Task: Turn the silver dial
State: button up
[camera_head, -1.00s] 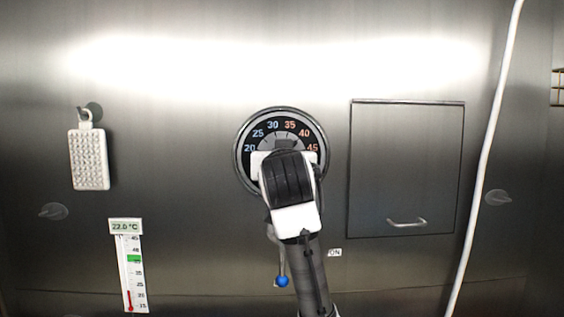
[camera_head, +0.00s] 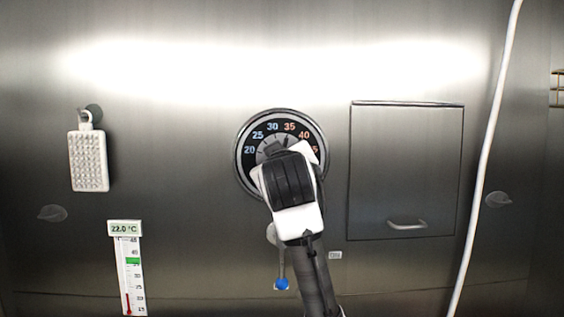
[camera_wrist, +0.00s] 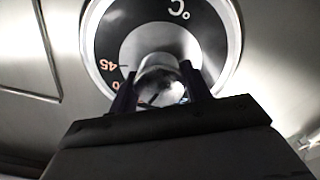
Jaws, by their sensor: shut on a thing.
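The silver dial is a round knob with a bright metal face; in the wrist view the knob (camera_wrist: 158,72) sits between my two dark fingers. Its black scale ring (camera_head: 272,126), numbered from 20 to 45 in °C, is on the steel wall in the head view. My gripper (camera_wrist: 158,90) is shut on the knob. In the head view my gripper (camera_head: 280,152) covers the knob and the lower part of the scale, tilted with its right side higher. The knob's pointer setting cannot be read clearly.
A thermometer (camera_head: 131,285) with a 22.0 °C display (camera_head: 125,228) is at lower left. A blue-tipped lever (camera_head: 281,284) is below the dial. A closed cabinet door (camera_head: 405,165) and a white hose (camera_head: 489,150) are at right.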

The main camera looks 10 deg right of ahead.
jog(key=o, duration=1)
jog(key=shift+c, duration=0.2)
jog(key=b+v, duration=0.5)
jog(key=v, duration=0.9)
jog(key=shift+w, duration=0.1)
jog(key=shift+f, duration=0.1)
